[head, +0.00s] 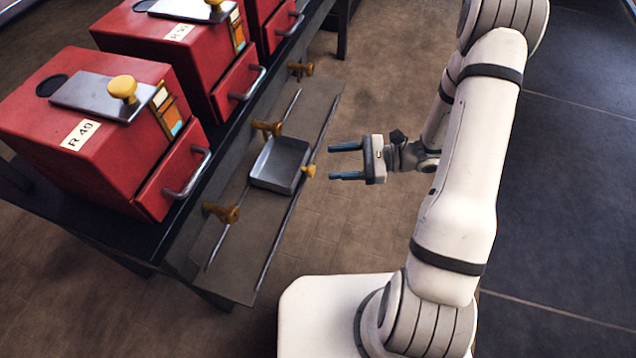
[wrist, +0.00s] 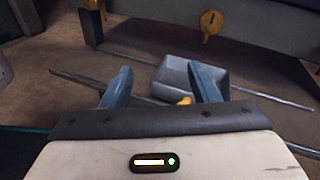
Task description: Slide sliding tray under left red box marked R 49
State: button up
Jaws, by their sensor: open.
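The red box marked R 49 (head: 90,135) stands at the left end of the dark bench in the head view. The grey sliding tray (head: 281,165) sits on two rails on a low shelf in front of the bench, to the right of the R 49 box. A small yellow knob (head: 308,171) is on the tray's front side. My gripper (head: 347,161) is open and empty, a little to the right of the knob and apart from it. In the wrist view, the tray (wrist: 178,78) and its knob (wrist: 185,101) show beyond and between my gripper's fingers (wrist: 162,85).
A second red box (head: 180,45) stands behind R 49, with part of a third beyond. Yellow knobs (head: 222,213) line the bench front above the rails, another beside the tray (head: 267,129). The rail (head: 228,234) toward the near end is clear.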

aim_at(314, 171)
notch_tip(314, 171, down, 12)
jog(key=w+d+m+t+b, duration=0.2)
jog(key=w+m+t+b, duration=0.1)
jog(key=m+t+b, duration=0.15)
jog(key=shift+m+t+y, duration=0.3)
jog(key=shift+m+t, duration=0.25)
jog(key=shift+m, duration=0.1)
jog(key=x, duration=0.3)
jog(key=b+x, duration=0.1)
jog(key=x, duration=0.3)
jog(key=shift+w+a+f, duration=0.1)
jog(key=shift+a+f, duration=0.15)
grip_shut()
